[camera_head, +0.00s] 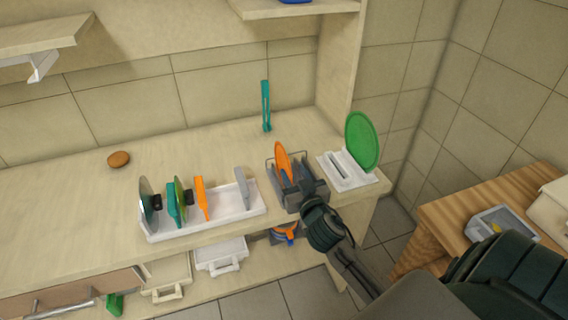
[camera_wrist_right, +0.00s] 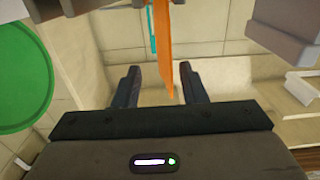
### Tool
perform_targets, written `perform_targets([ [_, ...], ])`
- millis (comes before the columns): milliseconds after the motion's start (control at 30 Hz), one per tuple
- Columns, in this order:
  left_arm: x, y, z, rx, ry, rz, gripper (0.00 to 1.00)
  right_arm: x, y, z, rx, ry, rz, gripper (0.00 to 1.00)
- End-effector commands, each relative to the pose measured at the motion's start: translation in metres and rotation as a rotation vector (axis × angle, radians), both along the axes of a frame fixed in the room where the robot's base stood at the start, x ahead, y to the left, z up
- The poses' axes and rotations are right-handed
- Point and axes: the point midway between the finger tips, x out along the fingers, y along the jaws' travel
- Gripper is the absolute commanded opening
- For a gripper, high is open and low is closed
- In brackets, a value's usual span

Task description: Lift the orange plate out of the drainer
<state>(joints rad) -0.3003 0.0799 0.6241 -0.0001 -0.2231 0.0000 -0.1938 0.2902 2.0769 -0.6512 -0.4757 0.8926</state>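The orange plate (camera_head: 283,160) stands on edge in a dark wire drainer (camera_head: 269,160) on the counter. My right gripper (camera_head: 291,186) is right in front of it and hides the plate's lower part and much of the drainer. In the right wrist view the orange plate (camera_wrist_right: 163,45) is seen edge-on. Its near edge reaches between the two fingers of my right gripper (camera_wrist_right: 158,88), which are apart with gaps on both sides. My left gripper is not in view.
A green plate (camera_head: 362,142) stands in a white rack (camera_head: 344,173) close on the right. A white tray (camera_head: 232,211) with several upright items lies to the left. A teal utensil (camera_head: 266,106) is behind, and a brown bun (camera_head: 119,159) is far left.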

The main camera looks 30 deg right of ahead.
Motion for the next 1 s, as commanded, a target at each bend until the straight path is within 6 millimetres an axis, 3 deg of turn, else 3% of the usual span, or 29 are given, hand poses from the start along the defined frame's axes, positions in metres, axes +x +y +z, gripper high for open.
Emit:
perform_targets([
  [100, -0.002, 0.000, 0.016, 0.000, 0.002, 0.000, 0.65, 0.019, 0.000, 0.005, 0.001, 0.000, -0.002, 0.38],
  [267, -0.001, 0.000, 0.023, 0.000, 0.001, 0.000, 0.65, 0.039, -0.004, 0.002, -0.001, 0.000, -0.001, 0.38],
  [567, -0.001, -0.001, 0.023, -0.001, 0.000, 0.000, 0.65, 0.044, -0.005, -0.001, 0.000, 0.000, 0.000, 0.38],
  [767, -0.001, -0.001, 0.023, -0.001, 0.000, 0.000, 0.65, 0.044, -0.005, -0.001, 0.000, 0.000, 0.000, 0.03],
  [1000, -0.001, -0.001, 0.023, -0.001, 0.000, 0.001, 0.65, 0.044, -0.005, -0.001, 0.000, 0.000, 0.000, 0.00],
])
